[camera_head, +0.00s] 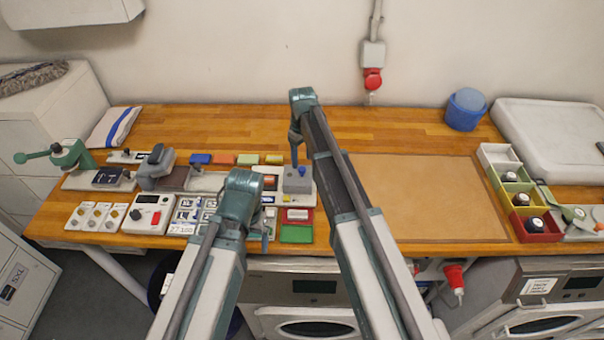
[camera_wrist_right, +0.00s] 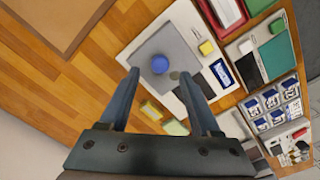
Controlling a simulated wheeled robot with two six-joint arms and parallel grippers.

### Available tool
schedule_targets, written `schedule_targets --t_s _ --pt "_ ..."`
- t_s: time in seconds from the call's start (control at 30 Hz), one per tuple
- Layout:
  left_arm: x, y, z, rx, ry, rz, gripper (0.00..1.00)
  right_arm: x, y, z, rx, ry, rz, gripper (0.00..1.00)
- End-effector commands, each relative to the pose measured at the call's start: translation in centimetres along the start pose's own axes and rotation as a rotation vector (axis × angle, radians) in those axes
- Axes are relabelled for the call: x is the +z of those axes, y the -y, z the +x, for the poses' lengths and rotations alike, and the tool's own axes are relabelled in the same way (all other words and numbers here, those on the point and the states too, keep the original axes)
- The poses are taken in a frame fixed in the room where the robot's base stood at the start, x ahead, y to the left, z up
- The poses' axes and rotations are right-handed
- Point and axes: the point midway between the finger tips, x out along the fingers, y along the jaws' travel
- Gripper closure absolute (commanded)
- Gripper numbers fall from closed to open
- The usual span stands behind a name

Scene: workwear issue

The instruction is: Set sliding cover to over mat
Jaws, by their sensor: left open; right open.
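The sliding cover, seemingly a grey square plate with a blue knob, shows in the head view (camera_head: 298,184) and the right wrist view (camera_wrist_right: 182,50). It sits at the right part of a white base (camera_head: 257,170). Dark patches lie beside it, partly behind a finger; I cannot tell whether one is the mat. My right gripper (camera_head: 295,152) hangs open above the cover. In the right wrist view its fingertips (camera_wrist_right: 162,73) appear on either side of the knob; contact cannot be told. My left gripper (camera_head: 265,238) is open near the table's front edge, apart from the cover.
A large tan panel (camera_head: 415,195) fills the bench right of the cover and is clear. Small coloured blocks (camera_head: 224,159) lie behind the base. Red and green trays (camera_head: 296,234) are in front. Other devices (camera_head: 147,214) crowd the left; coloured bins (camera_head: 517,198) stand right.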

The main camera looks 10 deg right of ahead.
Motion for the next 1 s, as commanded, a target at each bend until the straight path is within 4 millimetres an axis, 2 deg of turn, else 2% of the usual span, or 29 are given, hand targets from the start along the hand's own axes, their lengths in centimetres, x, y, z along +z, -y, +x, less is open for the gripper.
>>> schedule_targets --t_s 0.03,0.23,0.63,0.67,1.0 --pt "-0.1 -0.1 1.5 0.000 0.000 0.001 0.09 0.0 0.0 1.5 0.000 0.000 0.000 0.36" --pt "-0.2 -0.3 3.7 -0.001 0.000 0.001 0.09 0.0 0.0 3.7 0.000 0.000 0.000 0.36" --pt "-0.2 -0.4 4.0 0.000 0.000 0.001 0.09 0.0 0.0 4.1 0.000 0.000 0.000 0.36" --pt "-0.2 -0.4 4.0 0.000 0.000 0.001 0.09 0.0 0.0 4.1 0.000 0.000 0.000 0.40" --pt "-0.2 -0.4 4.0 0.000 0.000 0.001 0.09 0.0 0.0 4.1 0.000 0.000 0.000 1.00"
